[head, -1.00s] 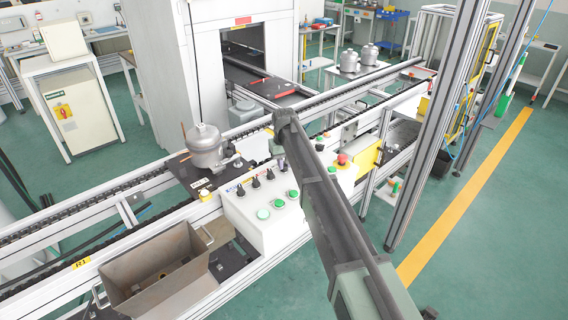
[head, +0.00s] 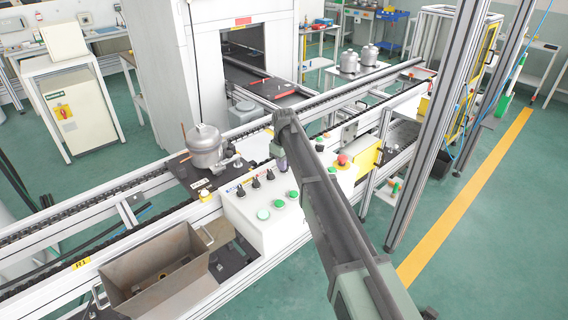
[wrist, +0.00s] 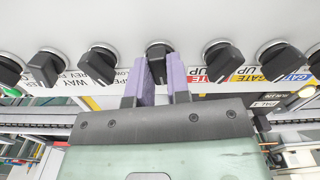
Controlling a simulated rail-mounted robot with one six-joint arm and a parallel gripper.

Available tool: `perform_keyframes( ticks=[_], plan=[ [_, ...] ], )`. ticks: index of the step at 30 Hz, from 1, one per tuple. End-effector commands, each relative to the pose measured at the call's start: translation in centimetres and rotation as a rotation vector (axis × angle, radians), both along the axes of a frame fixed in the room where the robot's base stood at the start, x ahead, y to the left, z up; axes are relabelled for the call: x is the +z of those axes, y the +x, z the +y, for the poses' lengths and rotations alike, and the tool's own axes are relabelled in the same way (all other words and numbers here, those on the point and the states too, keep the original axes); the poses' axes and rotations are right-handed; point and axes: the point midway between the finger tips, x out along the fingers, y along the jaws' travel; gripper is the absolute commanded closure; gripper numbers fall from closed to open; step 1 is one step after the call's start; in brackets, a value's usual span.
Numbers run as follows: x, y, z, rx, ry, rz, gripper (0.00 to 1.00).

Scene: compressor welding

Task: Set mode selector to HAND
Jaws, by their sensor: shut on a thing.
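In the wrist view my gripper (wrist: 158,92) has its two purple fingers on either side of a black selector knob (wrist: 159,62) and is shut on it. Which label belongs to this knob cannot be read, as the fingers and gripper body cover the panel below it. More black knobs stand in the same row, one to the left (wrist: 97,65) and one to the right (wrist: 222,60). In the head view the white control box (head: 262,215) carries black knobs and green buttons; my arm hides part of it, and the fingertips are mostly hidden.
A red emergency-stop button (head: 342,159) sits at the right of the control box. A grey compressor (head: 205,147) stands on the conveyor behind it. A brown metal bin (head: 155,275) is at the front left. Neighbouring knobs leave little room beside my fingers.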

Motion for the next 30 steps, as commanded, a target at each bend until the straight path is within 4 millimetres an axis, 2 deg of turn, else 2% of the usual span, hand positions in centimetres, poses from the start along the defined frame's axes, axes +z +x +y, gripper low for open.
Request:
perform_keyframes(
  ticks=[12, 29, 30],
  plan=[
    [-0.01, -0.03, -0.01, 0.225, 0.000, 0.000, 1.00],
    [-0.02, -0.04, -0.01, 0.265, -0.001, 0.001, 1.00],
    [-0.02, -0.05, -0.01, 0.265, -0.001, 0.001, 0.80]
  ],
)
